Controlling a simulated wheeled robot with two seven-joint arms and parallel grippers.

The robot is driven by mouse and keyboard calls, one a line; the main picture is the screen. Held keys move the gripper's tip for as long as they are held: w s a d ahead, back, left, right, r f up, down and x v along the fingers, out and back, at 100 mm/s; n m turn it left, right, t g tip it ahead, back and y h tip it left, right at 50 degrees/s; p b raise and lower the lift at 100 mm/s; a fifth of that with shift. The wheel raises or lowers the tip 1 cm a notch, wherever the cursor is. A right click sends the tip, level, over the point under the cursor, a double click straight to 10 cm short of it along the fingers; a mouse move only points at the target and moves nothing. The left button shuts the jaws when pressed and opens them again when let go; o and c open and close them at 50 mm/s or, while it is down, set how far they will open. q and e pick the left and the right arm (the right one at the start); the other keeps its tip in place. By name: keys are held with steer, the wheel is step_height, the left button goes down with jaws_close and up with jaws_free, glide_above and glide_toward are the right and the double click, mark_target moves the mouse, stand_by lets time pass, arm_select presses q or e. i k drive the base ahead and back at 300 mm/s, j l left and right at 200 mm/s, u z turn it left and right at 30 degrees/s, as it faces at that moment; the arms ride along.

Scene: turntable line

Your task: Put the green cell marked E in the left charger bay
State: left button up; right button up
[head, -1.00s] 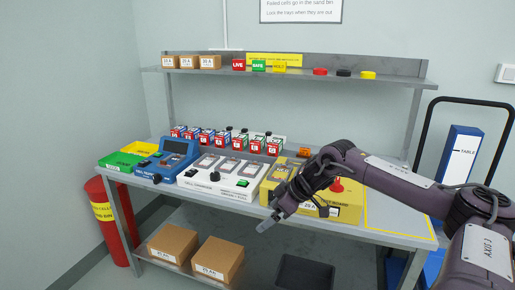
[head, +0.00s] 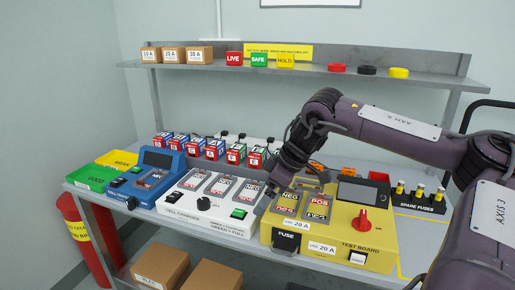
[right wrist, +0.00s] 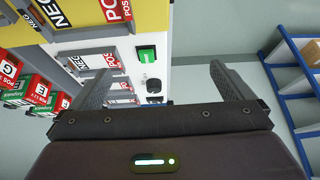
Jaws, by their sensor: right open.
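A row of cells with red, blue and green bodies stands behind the charger; a green cell with a letter E (head: 256,157) is near its right end, its marking small. In the right wrist view an E cell (right wrist: 40,93) shows at the left. The white cell charger (head: 172,208) has bays with NEG and POS labels; the left bay (head: 196,180) looks empty. My right gripper (head: 270,190) is over the gap between charger and yellow test board; in the right wrist view its jaws (right wrist: 165,85) are apart with nothing between them. My left gripper is out of view.
The yellow test board (head: 330,235) with a red knob sits right of the charger. A blue tester (head: 150,180) and green (head: 88,178) and yellow (head: 117,159) trays are at the left. Spare fuses (head: 420,200) stand at right. A shelf (head: 310,68) runs above.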

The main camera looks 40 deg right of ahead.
mark_target(225, 192)
steer(key=i+l, duration=0.45)
steer(key=l, duration=0.15)
steer(key=i+l, duration=0.4)
steer(key=l, duration=0.15)
